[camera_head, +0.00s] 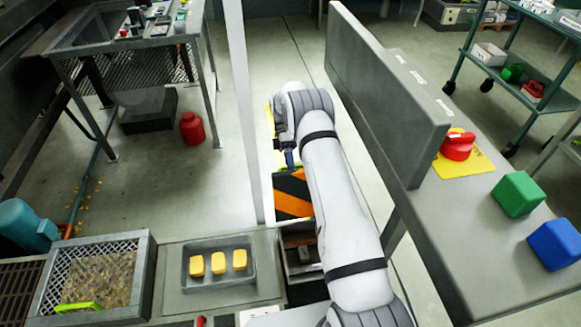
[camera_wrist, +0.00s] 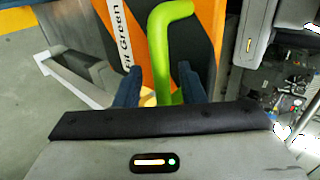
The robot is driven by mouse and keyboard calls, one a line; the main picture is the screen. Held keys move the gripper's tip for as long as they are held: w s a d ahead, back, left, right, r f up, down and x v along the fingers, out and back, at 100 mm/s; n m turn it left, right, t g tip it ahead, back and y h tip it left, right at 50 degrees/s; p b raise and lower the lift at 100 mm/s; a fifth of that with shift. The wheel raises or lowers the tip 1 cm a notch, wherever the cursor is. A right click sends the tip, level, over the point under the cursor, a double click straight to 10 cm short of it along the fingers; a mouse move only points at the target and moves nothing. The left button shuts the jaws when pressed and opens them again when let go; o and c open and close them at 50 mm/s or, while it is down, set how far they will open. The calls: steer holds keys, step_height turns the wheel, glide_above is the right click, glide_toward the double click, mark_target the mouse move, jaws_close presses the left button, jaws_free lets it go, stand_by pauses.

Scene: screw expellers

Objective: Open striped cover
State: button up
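The striped cover (camera_head: 293,193) is orange and black and stands beyond an open bin in the head view, partly hidden by my arm. In the wrist view the cover (camera_wrist: 200,45) shows orange and black with white lettering, "Fit Green". A bent bright green handle (camera_wrist: 162,50) runs down its face. My gripper (camera_wrist: 160,80) has two blue fingers apart, with the handle between their tips and closer to the right finger. A gap shows on the left side of the handle. In the head view my gripper (camera_head: 290,157) is above the cover, mostly hidden by the wrist.
A pale post (camera_head: 244,110) stands close on the left. A tray (camera_head: 220,282) holds yellow blocks.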

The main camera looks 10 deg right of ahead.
step_height(320, 180, up, 10)
steer(key=shift+p, duration=0.7)
steer(key=s+r+m+t+p, duration=0.3)
steer(key=s+r+m+p, duration=0.1)
steer(key=r, duration=0.7)
steer(key=s+r+m+t+p, duration=0.2)
steer(key=s+r+m+p, duration=0.25)
steer(key=r, duration=0.75)
steer(key=s+r+m+t+p, duration=0.2)
steer(key=s+r+m+t, duration=0.2)
steer(key=s, duration=0.6)
steer(key=s+r+m+t+p, duration=0.3)
steer(key=s+r+m, duration=0.1)
steer(key=s, duration=0.7)
steer(key=shift+s+r+m+t, duration=0.3)
steer(key=shift+m+t, duration=0.1)
steer(key=shift+m, duration=0.15)
